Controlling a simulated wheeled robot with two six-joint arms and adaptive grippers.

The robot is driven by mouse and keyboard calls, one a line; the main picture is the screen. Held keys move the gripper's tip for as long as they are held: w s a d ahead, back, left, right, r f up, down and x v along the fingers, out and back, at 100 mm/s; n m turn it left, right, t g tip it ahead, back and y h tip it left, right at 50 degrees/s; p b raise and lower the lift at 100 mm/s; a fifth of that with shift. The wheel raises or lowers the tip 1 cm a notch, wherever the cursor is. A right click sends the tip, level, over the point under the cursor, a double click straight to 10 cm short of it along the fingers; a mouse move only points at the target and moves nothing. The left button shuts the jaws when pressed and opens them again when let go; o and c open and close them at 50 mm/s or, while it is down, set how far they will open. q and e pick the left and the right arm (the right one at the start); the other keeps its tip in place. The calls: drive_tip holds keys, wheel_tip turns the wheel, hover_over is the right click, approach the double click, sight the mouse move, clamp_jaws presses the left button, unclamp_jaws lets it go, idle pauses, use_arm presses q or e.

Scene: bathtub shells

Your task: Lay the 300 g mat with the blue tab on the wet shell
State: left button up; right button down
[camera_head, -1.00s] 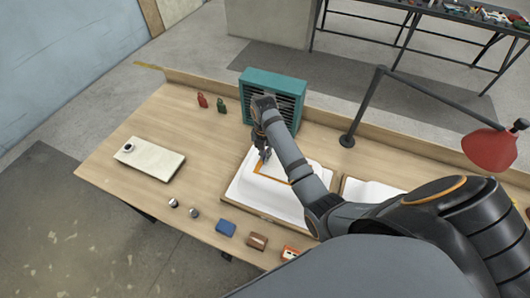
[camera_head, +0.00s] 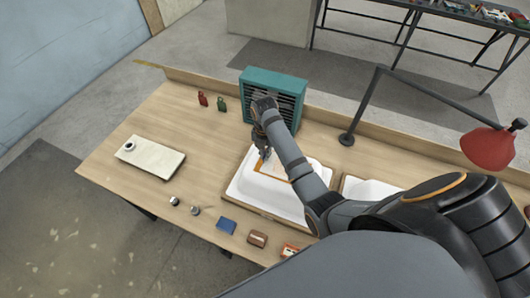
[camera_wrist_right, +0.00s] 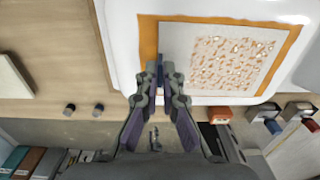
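The white shell (camera_head: 244,187) sits on the bench under my right arm, with an orange outline on its raised top. A pale grey square mat (camera_wrist_right: 180,38) with a patch of tan flecks lies inside the orange outline in the right wrist view. A blue tab (camera_wrist_right: 160,68) shows at the mat's left edge. My right gripper (camera_wrist_right: 160,72) has its fingertips on either side of the tab; I cannot tell whether they touch it. In the head view my right gripper (camera_head: 264,152) is low over the shell's top. My left gripper is not in view.
A second white shell (camera_head: 365,188) is partly hidden by my right arm. A teal slatted box (camera_head: 273,80) stands behind the shell; a red lamp (camera_head: 488,149) is at the right. A pale slab (camera_head: 150,157), small metal cylinders and small blocks, including a blue one (camera_head: 226,226), lie left and in front.

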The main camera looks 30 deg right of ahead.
drive_tip(key=shift+f, duration=0.1)
drive_tip(key=c, duration=1)
unclamp_jaws()
drive_tip(key=shift+o, duration=0.2)
wheel_tip(320, 180, up, 2)
drive_tip(key=shift+r+p, duration=0.2)
drive_tip(key=shift+p, duration=0.4)
drive_tip(key=shift+r, duration=2.35)
